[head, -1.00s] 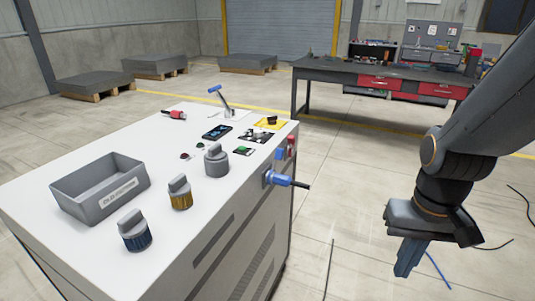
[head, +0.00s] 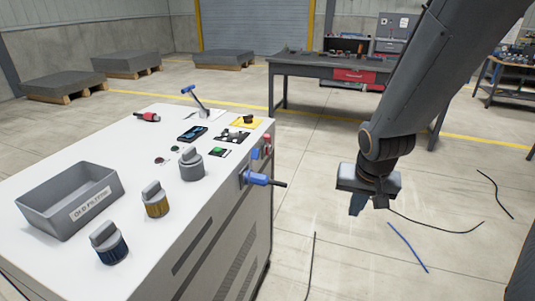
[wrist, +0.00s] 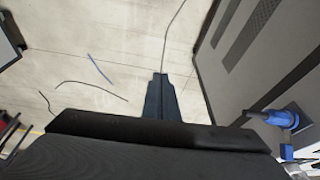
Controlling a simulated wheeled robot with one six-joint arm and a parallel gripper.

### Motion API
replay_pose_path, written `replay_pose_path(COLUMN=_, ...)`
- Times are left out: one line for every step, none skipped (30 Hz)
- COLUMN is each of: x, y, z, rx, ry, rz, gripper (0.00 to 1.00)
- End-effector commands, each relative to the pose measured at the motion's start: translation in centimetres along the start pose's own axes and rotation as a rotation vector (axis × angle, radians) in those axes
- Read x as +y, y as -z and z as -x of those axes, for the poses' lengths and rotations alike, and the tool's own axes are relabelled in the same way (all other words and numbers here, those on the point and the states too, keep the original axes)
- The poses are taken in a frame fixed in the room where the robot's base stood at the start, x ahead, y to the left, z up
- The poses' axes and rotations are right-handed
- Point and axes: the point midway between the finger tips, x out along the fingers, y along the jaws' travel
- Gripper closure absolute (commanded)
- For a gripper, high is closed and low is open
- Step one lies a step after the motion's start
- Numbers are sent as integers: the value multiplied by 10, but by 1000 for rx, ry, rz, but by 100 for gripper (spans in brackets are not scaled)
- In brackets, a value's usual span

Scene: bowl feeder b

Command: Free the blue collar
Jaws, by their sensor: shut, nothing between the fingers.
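A blue plug-like connector (head: 257,179) sticks out of the side of the white-topped cabinet, with a short dark cable from its outer end. It also shows at the right of the wrist view (wrist: 272,117). A capped fitting with a dark blue ribbed collar (head: 112,250) stands upright on the cabinet top at the near corner. I cannot tell which of the two is the task's collar. My gripper (head: 356,207) hangs fingers down over open floor, right of the connector and apart from it. Its fingers (wrist: 160,82) are together and empty.
The cabinet top (head: 90,155) bears a grey bin (head: 68,200), fittings with yellow (head: 155,203) and grey (head: 191,168) collars, and a lever (head: 197,98). Red (head: 267,143) and blue parts sit above the connector. Loose cables (head: 408,247) lie on the floor. A workbench (head: 300,70) stands behind.

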Motion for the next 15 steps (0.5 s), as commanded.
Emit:
replay_pose_path(x=-4, y=27, z=-9, rx=68, ry=31, rz=-66, gripper=100)
replay_pose_path(x=-9, y=43, z=-15, rx=112, ry=60, rz=-108, gripper=100)
replay_pose_path(x=-17, y=64, z=-22, rx=163, ry=108, rz=-165, gripper=100)
replay_pose_path(x=-24, y=78, z=-26, rx=198, ry=151, rz=-208, gripper=100)
replay_pose_path(x=-31, y=91, z=-30, rx=226, ry=198, rz=-250, gripper=100)
replay_pose_path(x=-42, y=106, z=-34, rx=255, ry=268, rz=-306, gripper=100)
replay_pose_path(x=-50, y=116, z=-37, rx=271, ry=326, rz=-348, gripper=100)
replay_pose_path(x=-60, y=125, z=-39, rx=280, ry=387, rz=-390, gripper=100)
replay_pose_path(x=-72, y=135, z=-42, rx=281, ry=473, rz=-445, gripper=100)
replay_pose_path(x=-82, y=140, z=-43, rx=274, ry=540, rz=-486, gripper=100)
replay_pose_path(x=-92, y=145, z=-43, rx=261, ry=609, rz=-527, gripper=100)
replay_pose_path(x=-104, y=148, z=-43, rx=231, ry=700, rz=-581, gripper=100)
replay_pose_path(x=-114, y=150, z=-42, rx=202, ry=768, rz=-619, gripper=100)
replay_pose_path(x=-122, y=150, z=-40, rx=167, ry=832, rz=-658, gripper=100)
replay_pose_path(x=-132, y=149, z=-38, rx=114, ry=915, rz=-705, gripper=100)
